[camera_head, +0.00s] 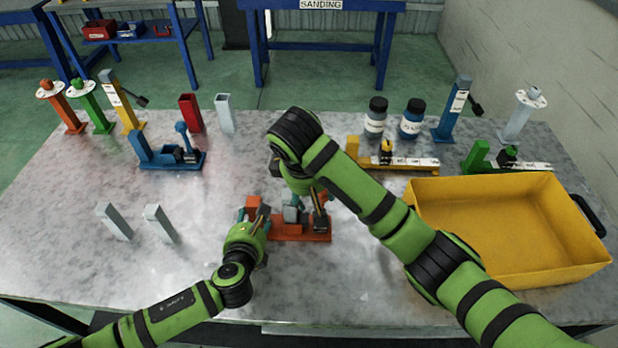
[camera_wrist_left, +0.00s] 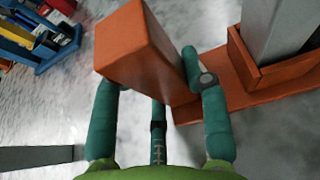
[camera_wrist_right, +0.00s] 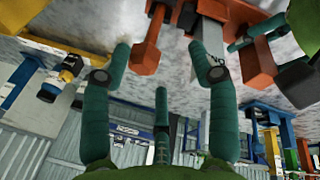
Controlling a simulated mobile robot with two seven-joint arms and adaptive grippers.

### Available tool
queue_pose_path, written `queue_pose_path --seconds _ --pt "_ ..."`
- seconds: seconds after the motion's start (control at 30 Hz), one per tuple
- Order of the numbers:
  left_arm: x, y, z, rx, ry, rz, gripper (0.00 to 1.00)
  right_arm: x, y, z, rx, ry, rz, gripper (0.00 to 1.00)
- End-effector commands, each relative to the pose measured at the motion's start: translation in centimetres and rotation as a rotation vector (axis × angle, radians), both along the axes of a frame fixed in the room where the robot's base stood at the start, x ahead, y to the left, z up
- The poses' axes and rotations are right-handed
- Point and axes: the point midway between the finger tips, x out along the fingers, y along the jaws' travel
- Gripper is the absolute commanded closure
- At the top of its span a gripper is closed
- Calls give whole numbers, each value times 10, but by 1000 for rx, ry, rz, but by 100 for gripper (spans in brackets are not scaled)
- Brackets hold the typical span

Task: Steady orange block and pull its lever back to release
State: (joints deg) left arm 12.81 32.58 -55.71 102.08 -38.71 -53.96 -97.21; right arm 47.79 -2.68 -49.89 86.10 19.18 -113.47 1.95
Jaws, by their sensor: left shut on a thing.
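The orange block (camera_head: 300,234) is a low orange base on the table, with an upright orange post (camera_wrist_left: 145,45) at its left end. A grey bar (camera_wrist_left: 270,30) stands in a socket on the base. My left gripper (camera_head: 258,217) is shut on the orange post, with its fingers around it in the left wrist view. The orange lever (camera_wrist_right: 148,45) shows in the right wrist view between the fingertips of my right gripper (camera_wrist_right: 160,58). That gripper is open, and I cannot tell whether it touches the lever. My right arm partly hides the block in the head view.
A yellow bin (camera_head: 500,278) stands at the right. A blue block (camera_head: 170,158) is at the back left, and a yellow block (camera_head: 400,162) is behind my right arm. Bottles (camera_head: 411,120) and posts line the back edge.

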Motion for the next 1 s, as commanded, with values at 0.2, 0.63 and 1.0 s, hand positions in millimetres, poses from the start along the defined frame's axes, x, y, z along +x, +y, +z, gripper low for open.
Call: queue_pose_path --seconds 0.2,0.63,1.0 --pt "-1 0 -1 0 2 -1 100 -3 6 31 4 -20 12 42" --pt "0 1 -1 -1 2 4 100 -24 11 85 -1 -1 3 42" --pt "0 2 -1 0 1 4 100 -28 12 94 0 4 2 42"
